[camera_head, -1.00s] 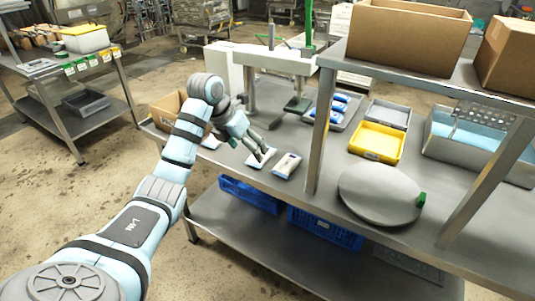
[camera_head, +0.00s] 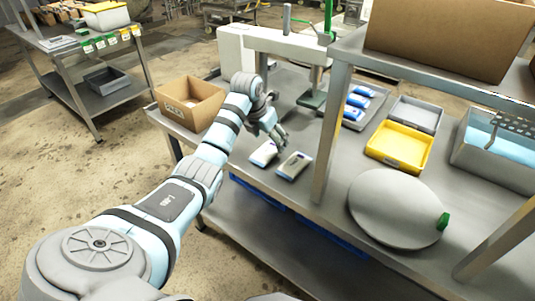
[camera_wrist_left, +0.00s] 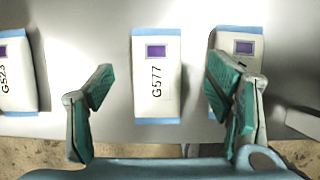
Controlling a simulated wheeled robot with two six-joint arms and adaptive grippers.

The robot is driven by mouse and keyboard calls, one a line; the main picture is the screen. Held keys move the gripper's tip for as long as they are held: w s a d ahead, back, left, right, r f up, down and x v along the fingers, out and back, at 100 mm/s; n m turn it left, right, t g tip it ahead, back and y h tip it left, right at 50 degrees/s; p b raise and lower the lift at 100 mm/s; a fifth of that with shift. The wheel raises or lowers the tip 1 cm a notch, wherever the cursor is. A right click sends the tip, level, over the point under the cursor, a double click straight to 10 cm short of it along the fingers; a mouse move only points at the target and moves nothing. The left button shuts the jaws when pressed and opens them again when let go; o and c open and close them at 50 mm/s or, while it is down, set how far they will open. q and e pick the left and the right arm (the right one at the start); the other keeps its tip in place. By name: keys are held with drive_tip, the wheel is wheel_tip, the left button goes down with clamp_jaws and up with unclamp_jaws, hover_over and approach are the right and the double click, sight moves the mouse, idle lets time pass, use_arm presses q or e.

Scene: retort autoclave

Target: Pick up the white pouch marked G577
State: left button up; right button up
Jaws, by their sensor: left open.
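The white pouch marked G577 (camera_wrist_left: 157,75) lies flat on the grey bench, label up with a purple square, in the middle of the left wrist view. In the head view it is the white pouch (camera_head: 263,153) just in front of my left gripper (camera_head: 277,137). In the wrist view my left gripper (camera_wrist_left: 160,88) is open, one finger on each side of the pouch, apart from it; nothing is between the fingers. The right finger covers part of a neighbouring pouch (camera_wrist_left: 241,42), also seen in the head view (camera_head: 293,165). My right gripper is out of view.
A pouch marked G523 (camera_wrist_left: 18,72) lies to the left. An open cardboard box (camera_head: 190,103) stands at the bench's left end. A shelf post (camera_head: 331,130) rises right of the pouches. A yellow tray (camera_head: 399,145) and a round grey lid (camera_head: 396,207) lie farther right.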

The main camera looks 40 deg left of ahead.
sight(270, 146)
use_arm(q)
drive_tip(key=x, duration=0.4)
drive_tip(key=shift+s+a+f+b, duration=0.15)
drive_tip(key=shift+b, duration=0.2)
drive_tip(key=c, duration=1.3)
